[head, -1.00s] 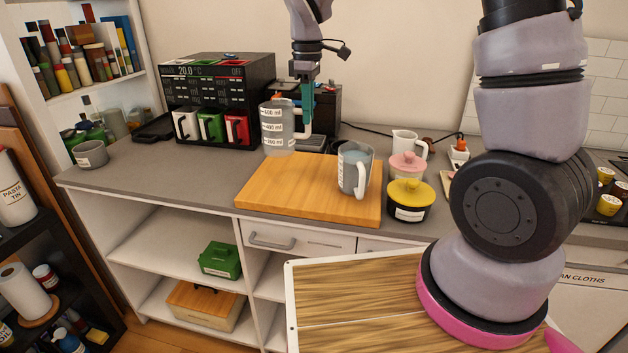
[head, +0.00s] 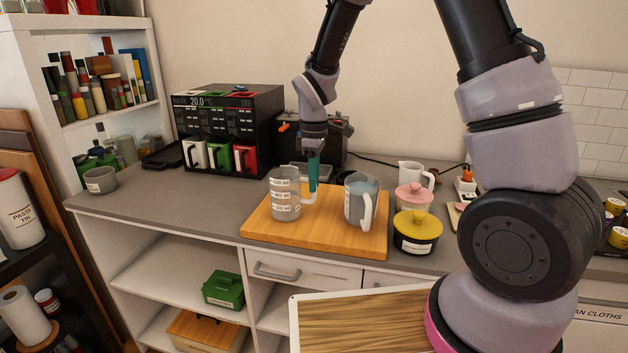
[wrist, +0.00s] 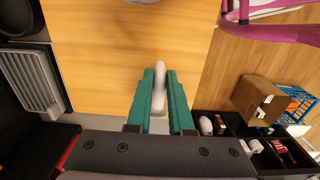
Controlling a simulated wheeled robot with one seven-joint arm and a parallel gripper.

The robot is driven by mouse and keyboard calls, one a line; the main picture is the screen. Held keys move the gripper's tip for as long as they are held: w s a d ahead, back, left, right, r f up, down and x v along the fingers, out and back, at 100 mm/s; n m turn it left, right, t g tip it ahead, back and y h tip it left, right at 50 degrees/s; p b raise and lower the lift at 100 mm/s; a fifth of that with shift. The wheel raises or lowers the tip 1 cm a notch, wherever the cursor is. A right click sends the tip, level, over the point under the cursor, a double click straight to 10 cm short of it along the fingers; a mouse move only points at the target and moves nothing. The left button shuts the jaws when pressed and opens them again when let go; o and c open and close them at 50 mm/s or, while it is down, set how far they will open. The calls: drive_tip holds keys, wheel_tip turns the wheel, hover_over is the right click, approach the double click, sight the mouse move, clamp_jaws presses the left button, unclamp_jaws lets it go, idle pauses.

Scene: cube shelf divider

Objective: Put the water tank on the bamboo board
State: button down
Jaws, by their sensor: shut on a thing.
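The water tank (head: 284,198) is a clear, upright container with ml marks and a pale handle on its right. My gripper (head: 313,182) has teal fingers and is shut on that handle. In the wrist view the pale handle (wrist: 160,90) sits between the fingers; the tank's body is hard to make out there. The bamboo board (head: 278,236) lies on the grey counter. The tank's base is over the board's left part and looks at or very near its surface; I cannot tell if it touches.
A clear jug (head: 359,200) with bluish liquid stands on the board's right part. A yellow-lidded pot (head: 416,230) and a pink-lidded pot (head: 413,197) stand just right of the board. Counter left of the board is clear.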

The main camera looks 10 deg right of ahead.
drive_tip(key=shift+f, duration=0.1)
drive_tip(key=c, duration=0.8)
unclamp_jaws()
wheel_tip(320, 180, up, 12)
drive_tip(key=s+d+r+m+t+y, duration=0.25)
drive_tip(key=s+d+r+m, duration=0.35)
drive_tip(key=d+r+m, duration=0.35)
drive_tip(key=s+d+r+m+t, duration=0.1)
drive_tip(key=s+d+r+m, duration=0.1)
drive_tip(key=s+m, duration=0.1)
drive_tip(key=s+d+r+m+t, duration=0.2)
drive_tip(key=s+d, duration=0.1)
drive_tip(key=s, duration=0.2)
drive_tip(key=s+d+r+m+t, duration=0.1)
drive_tip(key=s+d+r+m, duration=0.1)
drive_tip(key=s+m, duration=0.1)
drive_tip(key=shift+s+d+r+m+t+h, duration=0.1)
drive_tip(key=shift+s+d+m+t+h, duration=0.15)
drive_tip(key=shift+s+d+m+t, duration=0.15)
